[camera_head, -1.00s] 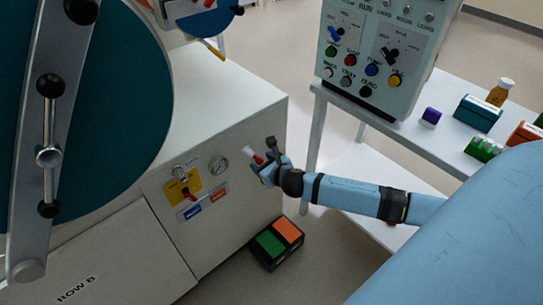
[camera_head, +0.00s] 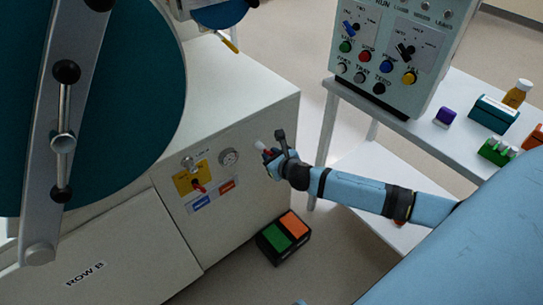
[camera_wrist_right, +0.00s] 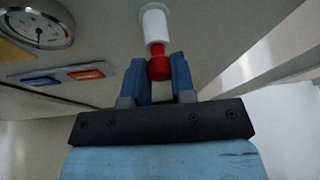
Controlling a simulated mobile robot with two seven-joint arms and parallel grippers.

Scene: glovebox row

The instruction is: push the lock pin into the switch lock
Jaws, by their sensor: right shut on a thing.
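My right gripper (camera_head: 271,156) is in front of the cabinet's front face, right of the gauge. It is shut on the red part (camera_wrist_right: 159,67) of the lock pin, between its two blue fingers. A white cylinder (camera_wrist_right: 154,27) is in line beyond the red part, toward the cabinet face; it also shows in the head view (camera_head: 260,146). I cannot tell whether it is part of the pin or a holder. The switch lock (camera_head: 189,164), a small metal fitting, is left of the gripper, above a yellow plate (camera_head: 182,184) with a red handle. My left gripper is out of view.
A round gauge (camera_head: 229,157) sits between lock and gripper. A green and orange box (camera_head: 284,238) lies on the floor. A large teal door (camera_head: 125,90) fills the left.

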